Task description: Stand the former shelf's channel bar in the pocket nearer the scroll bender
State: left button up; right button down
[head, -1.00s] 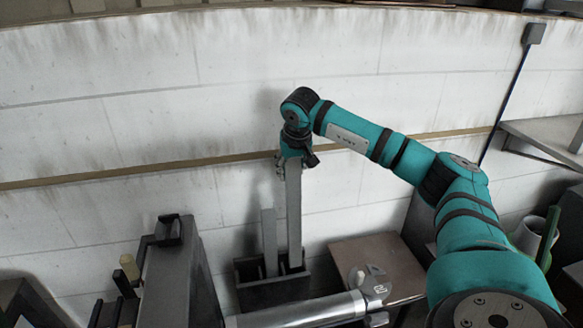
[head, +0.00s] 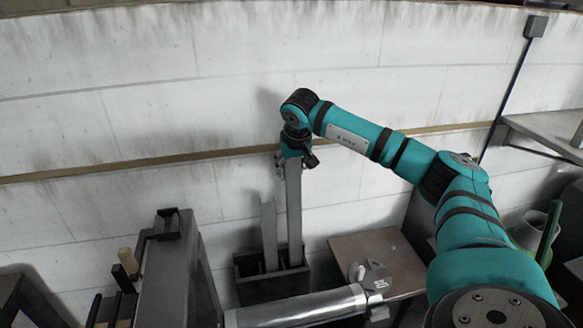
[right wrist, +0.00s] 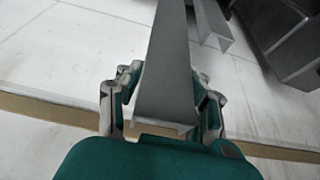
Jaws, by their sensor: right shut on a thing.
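My right gripper (head: 292,158) is shut on the upper end of a grey channel bar (head: 294,215). The bar stands nearly upright, its foot in the right-hand pocket of a dark pocketed block (head: 270,290); how deep is hidden. In the right wrist view the fingers (right wrist: 163,105) close on both sides of the bar (right wrist: 170,60). A second, shorter grey bar (head: 269,235) stands in the left-hand pocket; it also shows in the right wrist view (right wrist: 208,28). I cannot tell for certain which thing is the scroll bender. My left gripper is not in view.
A tall grey body (head: 165,285) stands left of the block. A brown-topped table (head: 350,247) stands to its right, and a silver tube (head: 300,308) crosses in front. The pale wall (head: 120,120) is close behind. A grey shelf (head: 545,130) is at the right.

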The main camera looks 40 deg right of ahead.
aim_at(292, 204)
jog(key=shift+f+b, duration=3.75)
jog(key=shift+f, duration=2.6)
dwell(0.3)
jog(key=shift+c, duration=1.4)
grip_release()
jog(key=shift+r, duration=0.1)
